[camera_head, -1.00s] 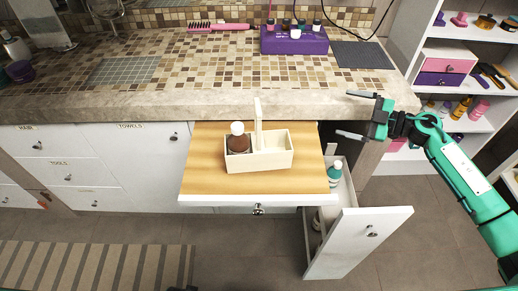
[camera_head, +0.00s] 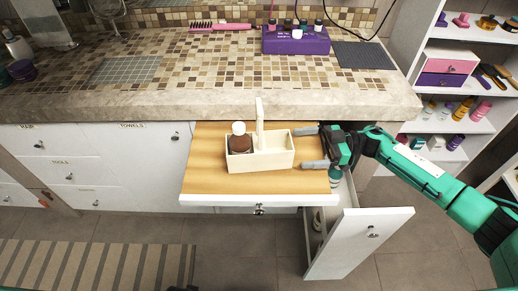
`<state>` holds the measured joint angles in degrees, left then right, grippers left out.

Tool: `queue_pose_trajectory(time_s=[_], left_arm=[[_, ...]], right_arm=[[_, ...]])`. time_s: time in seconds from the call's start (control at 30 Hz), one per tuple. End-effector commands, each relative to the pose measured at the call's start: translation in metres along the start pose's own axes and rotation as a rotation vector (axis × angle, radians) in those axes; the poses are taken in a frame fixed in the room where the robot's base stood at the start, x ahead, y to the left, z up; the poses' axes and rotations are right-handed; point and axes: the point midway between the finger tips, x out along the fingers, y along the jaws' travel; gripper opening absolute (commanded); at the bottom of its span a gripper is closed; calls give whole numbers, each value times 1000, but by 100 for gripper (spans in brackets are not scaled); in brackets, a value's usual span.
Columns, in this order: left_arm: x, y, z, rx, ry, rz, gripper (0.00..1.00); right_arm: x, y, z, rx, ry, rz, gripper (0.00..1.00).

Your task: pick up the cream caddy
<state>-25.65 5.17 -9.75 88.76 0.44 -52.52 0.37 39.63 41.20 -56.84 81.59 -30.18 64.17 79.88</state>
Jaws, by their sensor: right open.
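The cream caddy (camera_head: 272,160) is an open wooden box with a tall upright handle (camera_head: 259,120) in its middle. It stands on a pulled-out wooden board (camera_head: 210,170) below the counter. A brown bottle with a white cap (camera_head: 240,139) sits in its left compartment; the right part looks empty. My right gripper (camera_head: 308,147) is open, just right of the caddy. Its two fingers point left toward the caddy's right end, with a gap between them and nothing held. Whether a fingertip touches the caddy cannot be told. My left gripper is out of view.
The stone counter edge (camera_head: 150,107) runs behind the board. A purple box with bottles (camera_head: 296,41) stands on the counter. Shelves (camera_head: 469,135) are at right.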

Motion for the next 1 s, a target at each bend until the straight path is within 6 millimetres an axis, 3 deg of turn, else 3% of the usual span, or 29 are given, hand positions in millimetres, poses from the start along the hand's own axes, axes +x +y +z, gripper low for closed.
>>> queue_pose_trajectory(time_s=[0.27,0.6,0.8,0.83,1.0], left_arm=[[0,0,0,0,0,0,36],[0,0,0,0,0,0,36],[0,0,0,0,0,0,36],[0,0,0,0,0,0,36],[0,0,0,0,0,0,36]], right_arm=[[19,0,-2,-2,0,-1,96],[63,0,-7,-2,1,0,96],[64,1,-6,-2,-1,2,96],[64,1,-6,-2,-1,1,94],[64,0,-6,-2,-1,1,61]])
